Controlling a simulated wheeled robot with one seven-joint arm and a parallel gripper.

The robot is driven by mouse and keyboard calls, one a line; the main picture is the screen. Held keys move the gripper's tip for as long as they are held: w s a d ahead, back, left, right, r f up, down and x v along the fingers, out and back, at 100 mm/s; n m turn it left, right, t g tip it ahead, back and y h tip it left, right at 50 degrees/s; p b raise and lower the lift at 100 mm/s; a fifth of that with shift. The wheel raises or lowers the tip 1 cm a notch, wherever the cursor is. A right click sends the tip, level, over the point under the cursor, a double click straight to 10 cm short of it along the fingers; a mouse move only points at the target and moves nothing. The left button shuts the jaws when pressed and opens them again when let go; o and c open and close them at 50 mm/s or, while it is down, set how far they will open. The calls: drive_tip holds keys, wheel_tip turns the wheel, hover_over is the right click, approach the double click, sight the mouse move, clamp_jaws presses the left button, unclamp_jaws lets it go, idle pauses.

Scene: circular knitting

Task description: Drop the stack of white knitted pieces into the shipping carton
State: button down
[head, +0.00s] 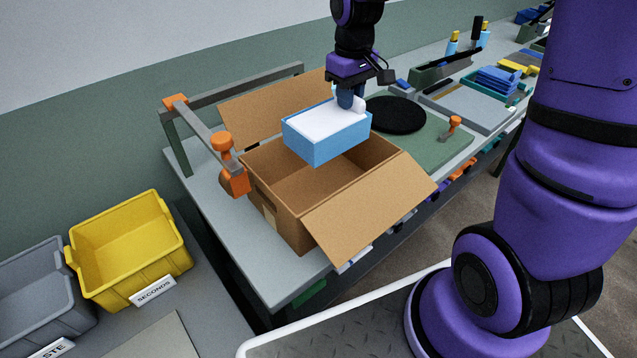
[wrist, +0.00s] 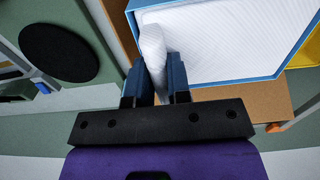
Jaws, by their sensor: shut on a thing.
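The stack of white knitted pieces (head: 318,118) shows as a white top inside a blue-sided box shape. It hangs over the open shipping carton (head: 282,218). My gripper (head: 350,98) is at its far right edge. In the wrist view, my gripper (wrist: 155,85) is shut on a white rounded bit (wrist: 153,52) at the edge of the ribbed white stack (wrist: 235,40) with its blue rim. The carton is brown with its flaps spread outward. Its visible inside is empty; the stack hides the far part of the opening.
An orange-knobbed clamp frame (head: 226,165) stands at the carton's left. A black round disc (head: 395,114) and an orange knob (head: 454,124) lie to its right. A yellow bin labelled SECONDS (head: 130,250) and a grey bin (head: 40,295) stand at lower left.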

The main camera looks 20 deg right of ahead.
sight(348, 115)
drive_tip(key=shift+f, duration=2.35)
drive_tip(key=c, duration=1)
unclamp_jaws()
wheel_tip(348, 115, up, 10)
drive_tip(key=shift+f, duration=0.1)
drive_tip(key=shift+r, duration=0.55)
